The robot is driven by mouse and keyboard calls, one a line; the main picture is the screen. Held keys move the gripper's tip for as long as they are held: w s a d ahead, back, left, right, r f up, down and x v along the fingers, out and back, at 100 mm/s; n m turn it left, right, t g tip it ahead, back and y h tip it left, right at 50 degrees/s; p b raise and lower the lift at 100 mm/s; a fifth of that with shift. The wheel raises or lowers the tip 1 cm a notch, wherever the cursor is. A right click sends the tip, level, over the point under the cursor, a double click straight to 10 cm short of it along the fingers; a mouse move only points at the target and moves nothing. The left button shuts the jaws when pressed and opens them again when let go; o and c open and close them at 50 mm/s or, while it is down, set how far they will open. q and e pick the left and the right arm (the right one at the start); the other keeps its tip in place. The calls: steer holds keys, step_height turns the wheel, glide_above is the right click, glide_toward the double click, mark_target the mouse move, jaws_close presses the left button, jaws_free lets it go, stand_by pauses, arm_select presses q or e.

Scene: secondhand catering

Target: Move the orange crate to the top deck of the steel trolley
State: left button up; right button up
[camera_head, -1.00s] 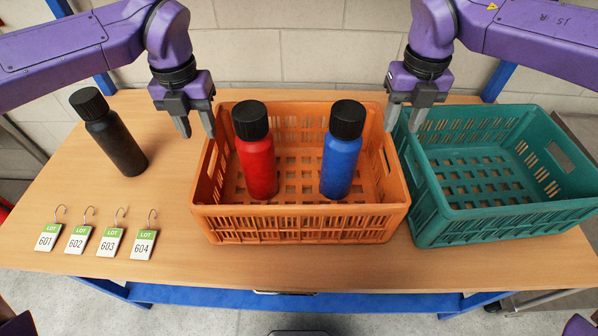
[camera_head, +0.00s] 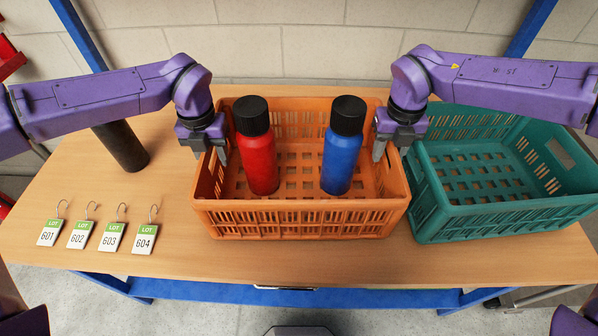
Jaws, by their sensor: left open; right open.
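The orange crate (camera_head: 300,222) stands on the wooden table. A red bottle (camera_head: 258,160) and a blue bottle (camera_head: 342,158), both with black caps, stand upright inside it. My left gripper (camera_head: 210,155) is open at the crate's left end wall, its fingers near the rim. My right gripper (camera_head: 391,150) is open at the crate's right end wall, also near the rim. I cannot tell whether the fingers touch or straddle the walls. The steel trolley is not clearly in view; only a bit of metal frame shows at the lower right edge.
An empty teal crate (camera_head: 430,205) stands close against the orange crate's right side. A black bottle (camera_head: 124,148) stands at the left, partly behind my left arm. Several lot tags (camera_head: 112,238) lie at the front left. The table (camera_head: 165,195) is bare between tags and orange crate.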

arm_select(q)
steer(key=shift+s, duration=0.1)
jaws_close()
arm_select(e)
steer(key=shift+s, duration=0.1)
jaws_close()
steer(key=shift+r, duration=0.1)
steer(key=shift+a, duration=0.1)
stand_by(0.6)
